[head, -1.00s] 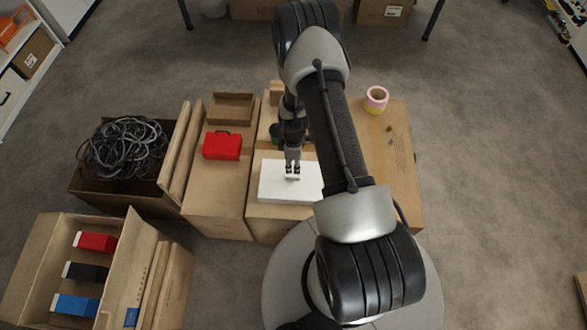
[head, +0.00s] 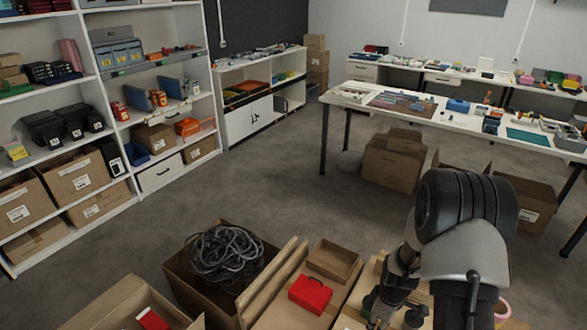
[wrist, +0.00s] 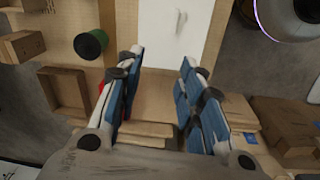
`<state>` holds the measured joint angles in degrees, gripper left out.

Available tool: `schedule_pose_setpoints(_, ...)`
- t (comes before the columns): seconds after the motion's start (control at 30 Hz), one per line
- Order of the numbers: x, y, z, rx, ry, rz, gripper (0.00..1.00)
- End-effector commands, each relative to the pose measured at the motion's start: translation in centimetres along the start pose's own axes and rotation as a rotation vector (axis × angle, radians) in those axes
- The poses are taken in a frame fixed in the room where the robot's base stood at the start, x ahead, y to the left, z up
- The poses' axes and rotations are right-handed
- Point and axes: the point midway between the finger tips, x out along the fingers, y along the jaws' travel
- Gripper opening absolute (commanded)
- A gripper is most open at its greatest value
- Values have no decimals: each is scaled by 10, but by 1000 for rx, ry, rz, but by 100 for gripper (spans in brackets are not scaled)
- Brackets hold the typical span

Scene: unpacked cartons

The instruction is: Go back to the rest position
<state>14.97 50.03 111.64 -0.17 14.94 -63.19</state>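My gripper (wrist: 161,57) is open in the wrist view, its two blue-padded fingers apart with nothing between them. A flat white box (wrist: 175,28) lies beyond the fingertips on the cardboard surface; I cannot tell the gap between them. In the head view my arm comes in at the lower right, bent over the cartons, and the gripper end is at the bottom edge, partly cut off.
A red case (head: 310,294) and a shallow open cardboard box (head: 333,261) are left of my arm. A dark green cylinder (wrist: 91,43) stands near the gripper. A carton holds black cable (head: 222,256). Beyond are open floor, a long table (head: 460,122) and shelves (head: 105,80).

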Motion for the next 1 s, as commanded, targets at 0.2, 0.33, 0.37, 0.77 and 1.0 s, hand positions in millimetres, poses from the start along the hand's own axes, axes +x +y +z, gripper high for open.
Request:
schedule_pose_setpoints(0.2, -127, -8, -23, 168, 48, 64, 35)
schedule_pose_setpoints(0.33, -192, -28, -27, 269, 81, 91, 35)
schedule_pose_setpoints(0.37, -206, -34, -27, 292, 89, 97, 35)
schedule_pose_setpoints(0.77, -344, -138, 5, 605, 223, 144, 35)
schedule_pose_setpoints(1.0, -375, -199, 37, 767, 304, 143, 35)
